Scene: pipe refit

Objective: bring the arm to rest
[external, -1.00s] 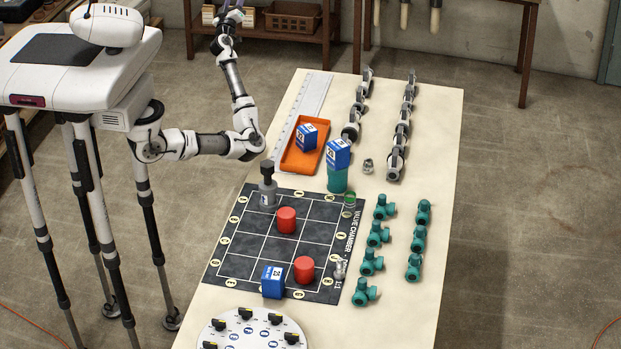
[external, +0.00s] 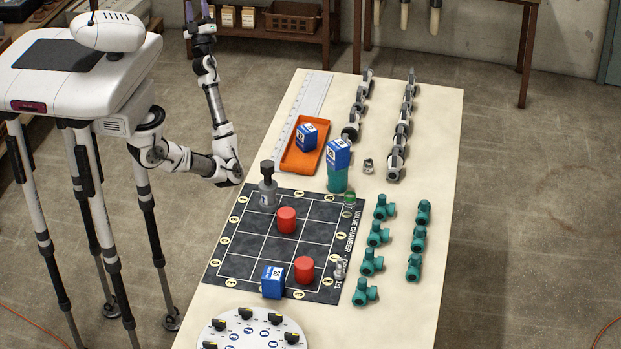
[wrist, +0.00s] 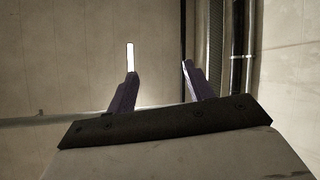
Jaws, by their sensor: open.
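My gripper (external: 197,14) is raised at the top of the external view, left of the table and well clear of everything on it. In the wrist view its two purple fingers (wrist: 157,92) stand apart with nothing between them. The forearm points upward, and the elbow is beside the table's left edge. The wrist view faces a pale wall with dark vertical pipes (wrist: 237,60).
The table (external: 420,290) carries a valve chamber mat (external: 232,267) with red cylinders (external: 286,220), a blue box (external: 273,282), an orange tray (external: 290,165), several teal valves (external: 378,233) and a round dial plate (external: 262,340). A wooden shelf (external: 262,38) stands behind.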

